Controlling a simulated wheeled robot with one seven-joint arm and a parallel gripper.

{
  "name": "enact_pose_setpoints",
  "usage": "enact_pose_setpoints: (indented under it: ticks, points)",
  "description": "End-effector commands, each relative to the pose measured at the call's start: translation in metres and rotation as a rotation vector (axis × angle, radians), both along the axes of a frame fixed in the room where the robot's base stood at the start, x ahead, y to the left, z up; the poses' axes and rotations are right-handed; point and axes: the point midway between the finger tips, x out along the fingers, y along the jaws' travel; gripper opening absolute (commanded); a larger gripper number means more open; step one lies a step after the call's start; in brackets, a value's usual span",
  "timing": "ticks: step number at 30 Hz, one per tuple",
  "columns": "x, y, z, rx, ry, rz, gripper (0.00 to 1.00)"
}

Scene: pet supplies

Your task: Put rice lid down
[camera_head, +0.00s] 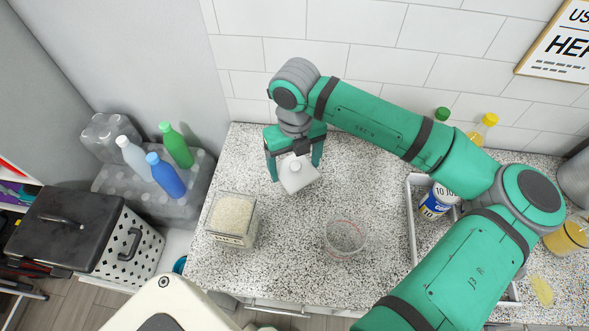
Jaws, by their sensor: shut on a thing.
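My gripper (294,168) is above the back left of the speckled counter (300,255), pointing down. It is shut on a white square lid with a raised knob, the rice lid (298,177). The lid is tilted in the picture; I cannot tell whether it touches the counter. The clear square rice container (231,220) stands open at the counter's left front, filled with pale rice. It is in front and to the left of my gripper, apart from the lid.
A clear round bowl (344,238) stands right of the rice container. A grey tray (412,220) with a blue-and-white can (436,203) is at the right, partly behind my arm. Bottles (167,175) stand left of the counter, near a black-lidded bin (65,225). The counter's middle is clear.

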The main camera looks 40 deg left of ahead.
Motion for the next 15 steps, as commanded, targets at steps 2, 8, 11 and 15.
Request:
enact_pose_setpoints:
  ticks: [2, 8, 11, 15]
  points:
    - [0.002, 0.001, -0.003, 0.000, 0.001, -0.002, 0.57]
    - [0.007, 0.006, -0.020, 0.000, 0.002, -0.004, 0.57]
    - [0.007, 0.006, -0.035, 0.001, 0.003, -0.005, 0.57]
    - [0.008, 0.006, -0.043, 0.000, 0.000, -0.003, 0.57]
